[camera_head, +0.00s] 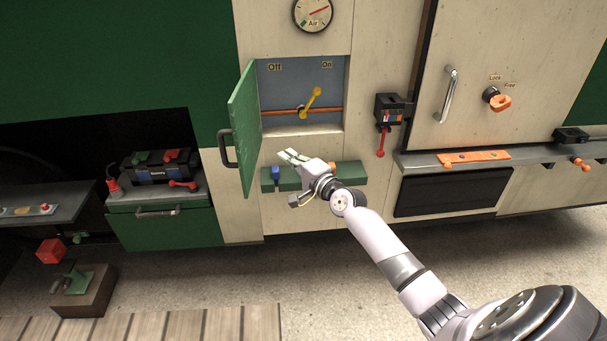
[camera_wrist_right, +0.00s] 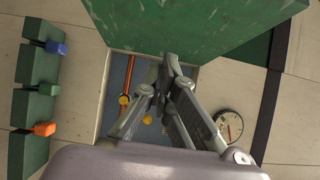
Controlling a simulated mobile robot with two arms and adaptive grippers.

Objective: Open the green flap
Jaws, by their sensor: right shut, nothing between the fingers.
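The green flap (camera_head: 243,125) stands swung wide open on the left side of a recess in the cream wall, with its black handle (camera_head: 226,148) facing left. The recess (camera_head: 280,82) shows a grey-blue back with a yellow lever (camera_head: 311,102) between "Off" and "On" labels. My right gripper (camera_head: 286,155) is shut and empty, below the recess and to the right of the flap. In the right wrist view the flap (camera_wrist_right: 200,22) fills the top, and the gripper (camera_wrist_right: 173,72) hides part of the recess. My left gripper is out of view.
A green ledge (camera_head: 345,174) with small levers juts out below the recess. A round gauge (camera_head: 313,13) is above it. A red-handled switch box (camera_head: 388,108) and a grey shelf (camera_head: 540,152) are to the right. A battery (camera_head: 157,170) stands at the left.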

